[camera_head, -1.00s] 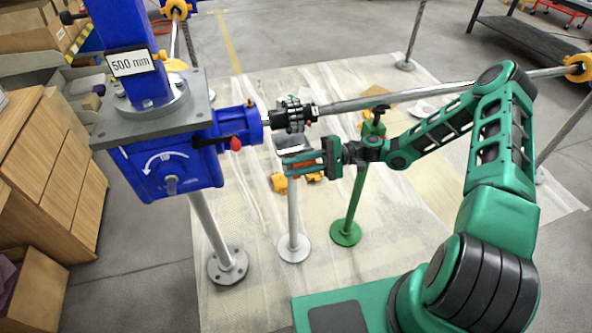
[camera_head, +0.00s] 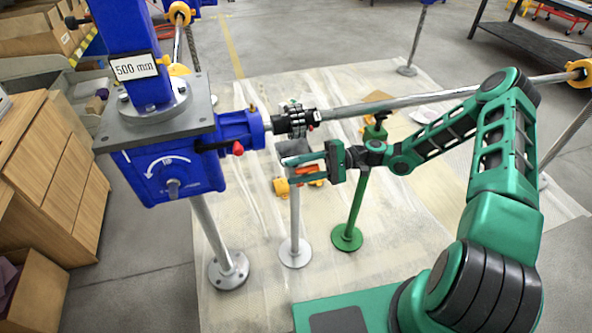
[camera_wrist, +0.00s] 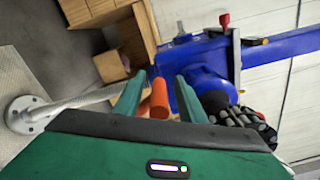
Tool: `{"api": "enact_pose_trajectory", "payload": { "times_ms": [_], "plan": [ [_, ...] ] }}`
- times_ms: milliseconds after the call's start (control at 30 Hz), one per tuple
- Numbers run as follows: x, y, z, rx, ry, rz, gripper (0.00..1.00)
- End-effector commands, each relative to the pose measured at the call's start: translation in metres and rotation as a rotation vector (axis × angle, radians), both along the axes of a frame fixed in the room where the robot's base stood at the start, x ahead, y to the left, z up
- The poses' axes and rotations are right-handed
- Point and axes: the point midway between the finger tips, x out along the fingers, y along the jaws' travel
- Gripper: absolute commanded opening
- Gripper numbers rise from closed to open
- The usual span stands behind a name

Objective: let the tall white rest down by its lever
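The tall white rest (camera_head: 295,222) stands upright on a round foot on the sheeted floor, below the shaft by the blue gearbox. Its top is close to the coupling and partly hidden by my gripper. My gripper (camera_head: 299,169) reaches in from the right beside the rest's upper part. In the wrist view, an orange bar (camera_wrist: 157,100), apparently the lever's grip, lies between my two teal fingers. It is nearer the left finger, with a gap to the right one, so the fingers look open around it. Where the bar joins the rest is hidden.
A blue screw jack (camera_head: 170,172) marked 500 mm stands left of my gripper. A dark coupling (camera_head: 292,123) and long grey shaft (camera_head: 400,101) run above it. A green rest (camera_head: 356,205) stands just right. Yellow-orange items (camera_head: 283,187) lie on the floor behind.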

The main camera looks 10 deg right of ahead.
Motion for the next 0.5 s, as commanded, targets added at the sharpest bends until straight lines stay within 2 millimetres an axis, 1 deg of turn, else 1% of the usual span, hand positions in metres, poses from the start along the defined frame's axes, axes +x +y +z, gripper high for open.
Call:
{"api": "enact_pose_trajectory", "payload": {
  "times_ms": [33,167,300,500],
  "plan": [
    [0.003,-0.007,0.0,-0.001,-0.004,-0.007,0.34],
    [0.007,-0.029,-0.001,-0.003,-0.005,-0.01,0.34],
    [0.01,-0.057,-0.001,-0.002,-0.005,-0.01,0.34],
    [0.014,-0.087,0.0,0.0,-0.005,-0.009,0.34]
  ]
}}
